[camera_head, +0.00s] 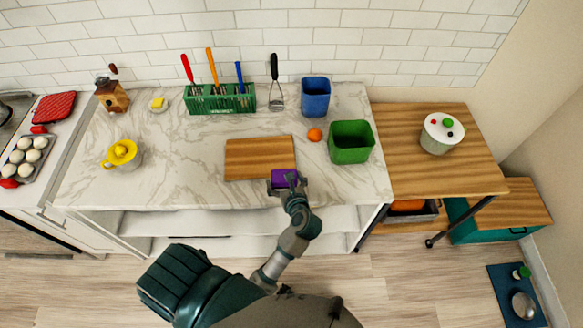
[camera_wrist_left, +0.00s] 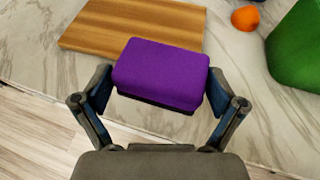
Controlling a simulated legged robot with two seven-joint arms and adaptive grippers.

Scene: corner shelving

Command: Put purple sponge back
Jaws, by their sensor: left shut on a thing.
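The purple sponge (camera_head: 284,178) is at the front edge of the marble counter, by the right front corner of the cutting board. In the left wrist view the sponge (camera_wrist_left: 161,73) sits between the two fingers of my left gripper (camera_wrist_left: 158,92), with its dark underside showing. My left gripper (camera_head: 287,184) is shut on the sponge from the front. Whether the sponge touches the counter or is slightly above it, I cannot tell. My right gripper is not in view.
The wooden cutting board (camera_head: 258,157) lies just behind the sponge. An orange (camera_head: 315,135), a green bin (camera_head: 351,142) and a blue bin (camera_head: 316,97) stand to the right. A green utensil rack (camera_head: 219,99) is at the back. Bare marble (camera_head: 190,150) lies left of the board.

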